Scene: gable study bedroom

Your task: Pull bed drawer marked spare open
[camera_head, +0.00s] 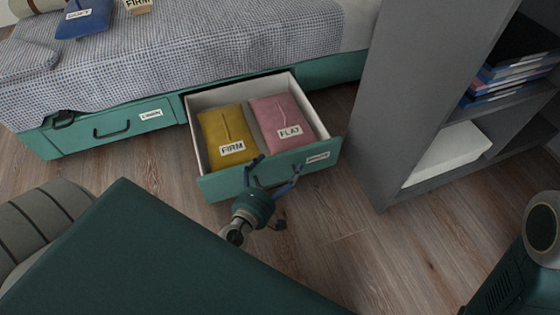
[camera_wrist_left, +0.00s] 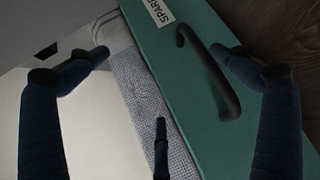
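The spare bed drawer stands pulled out from the green bed base, its front panel (camera_head: 225,183) clear of the bed. Its label (camera_wrist_left: 160,10) reads SPARE in the left wrist view; in the head view it is too small to read. A yellow packet (camera_head: 226,135) marked FIRM and a pink packet (camera_head: 283,118) marked FLAT lie inside. My left gripper (camera_head: 271,168) is at the drawer front, fingers spread. In the left wrist view the dark handle (camera_wrist_left: 207,70) lies between the spread fingers, nearer the right one. Contact with it is unclear. My right gripper is out of view.
A closed drawer (camera_head: 110,126) with its own label is left of the open one. A grey shelf unit (camera_head: 400,100) with books (camera_head: 510,70) stands close on the right. Wooden floor (camera_head: 345,225) is clear in front of the drawer. A striped rounded seat (camera_head: 45,225) is at lower left.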

